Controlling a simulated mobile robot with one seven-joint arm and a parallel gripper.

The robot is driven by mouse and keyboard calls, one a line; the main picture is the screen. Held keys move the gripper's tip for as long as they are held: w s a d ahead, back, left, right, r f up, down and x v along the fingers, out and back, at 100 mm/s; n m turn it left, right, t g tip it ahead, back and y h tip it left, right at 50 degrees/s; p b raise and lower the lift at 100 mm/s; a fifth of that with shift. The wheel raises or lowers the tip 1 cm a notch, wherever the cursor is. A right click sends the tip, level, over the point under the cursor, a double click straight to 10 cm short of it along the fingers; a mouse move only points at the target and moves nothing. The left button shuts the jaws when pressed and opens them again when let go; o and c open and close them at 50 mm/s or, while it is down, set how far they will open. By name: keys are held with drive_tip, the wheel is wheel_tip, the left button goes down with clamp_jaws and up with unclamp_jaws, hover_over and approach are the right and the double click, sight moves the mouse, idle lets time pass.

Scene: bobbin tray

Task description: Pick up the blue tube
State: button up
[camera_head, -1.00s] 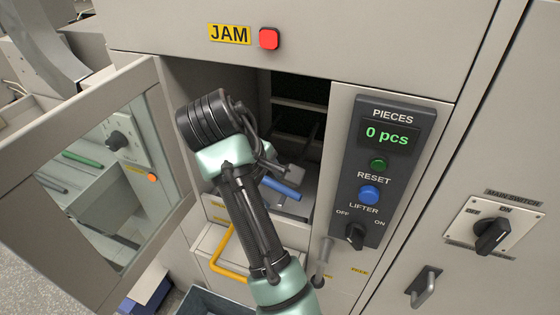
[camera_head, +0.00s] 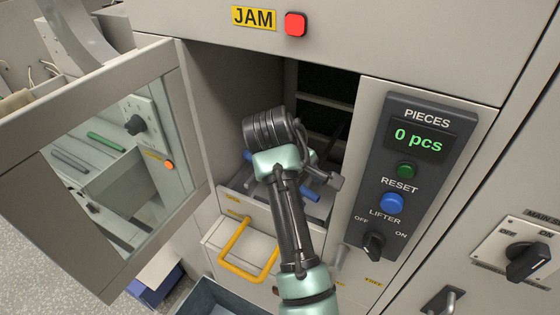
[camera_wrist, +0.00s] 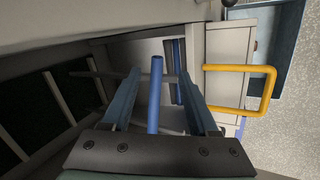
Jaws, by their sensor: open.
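A blue tube (camera_wrist: 155,95) shows in the wrist view between the two fingers of my gripper (camera_wrist: 160,82). The fingers are apart, with a gap on both sides of the tube; I cannot tell how far below them it lies. A second blue length (camera_wrist: 176,65) shows behind the right finger. In the head view, a blue piece (camera_head: 309,194) lies in the recess just right of my wrist, and another bit of blue (camera_head: 247,156) shows left of it. My wrist hides the fingers and part of the recess there.
An open door (camera_head: 190,130) with a pane bounds the left; a green tube (camera_head: 106,142) shows in the pane. A yellow handle (camera_head: 240,270) sits below the recess. A control panel (camera_head: 412,175) stands right, and a dark bin (camera_head: 215,300) is below.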

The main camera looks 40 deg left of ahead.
sight(313, 195)
drive_tip(key=shift+a+p+x, duration=0.2)
drive_tip(key=shift+p+x, duration=0.65)
drive_tip(key=shift+x, duration=1.6)
drive_tip(key=shift+w+r, duration=0.1)
drive_tip(key=shift+w, duration=0.1)
clamp_jaws()
